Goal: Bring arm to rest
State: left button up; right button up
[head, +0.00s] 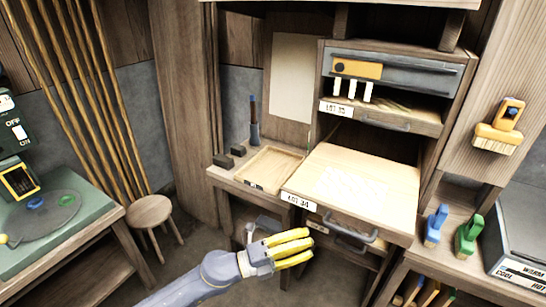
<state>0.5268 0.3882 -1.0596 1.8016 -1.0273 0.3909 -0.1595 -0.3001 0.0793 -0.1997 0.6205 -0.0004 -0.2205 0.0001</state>
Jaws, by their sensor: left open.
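My left gripper (290,247) shows at the bottom centre of the head view, at the end of my grey-blue arm. Its yellow fingers point right and are open, with nothing seen between them. The fingers are in front of the lower part of the wooden cabinet, left of the dark handle (350,228) of the drawer labelled LOT 34 (370,170). I cannot tell whether they touch anything. My right gripper is not in view.
A shallow wooden tray (268,168) sits left of the pulled-out drawer. A stool (150,212) and a green-topped table (85,225) stand at left. Brushes (468,235) and a grey heater-like box (515,245) are at right. Floor shows between stool and cabinet.

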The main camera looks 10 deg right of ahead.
pick_arm(q)
jog(key=w+a+f+n+t+y, duration=0.45)
jog(key=w+a+f+n, duration=0.3)
jog(key=w, duration=0.25)
jog(key=w+a+f+n+t+y, duration=0.3)
jog(key=w+a+f+n+t, duration=0.25)
jog(key=w+f, duration=0.3)
jog(key=s+a+f+n+g+y, duration=0.15)
jog(key=a+f+n+y, duration=0.3)
jog(key=a+f, duration=0.65)
jog(key=s+a+f+n+y, duration=0.3)
jog(key=a+f+n, duration=0.3)
jog(key=f, duration=0.8)
jog(key=s+a+f+n+g+y, duration=0.25)
jog(key=s+a+f, duration=0.25)
jog(key=s+f, duration=0.6)
jog(key=s+a+f+n+g+y, duration=0.1)
jog(key=s+a+f+n+g, duration=0.25)
jog(key=s+f, duration=0.7)
jog(key=s+f+n+g, duration=0.1)
jog(key=s+f+g, duration=0.1)
jog(key=s, duration=1.6)
jog(key=s+a+f+n+g, duration=0.1)
jog(key=s+f, duration=0.4)
jog(key=s, duration=1.3)
jog(key=shift+s+g+y, duration=0.15)
jog(key=shift+g+y, duration=0.3)
jog(key=shift+g, duration=0.1)
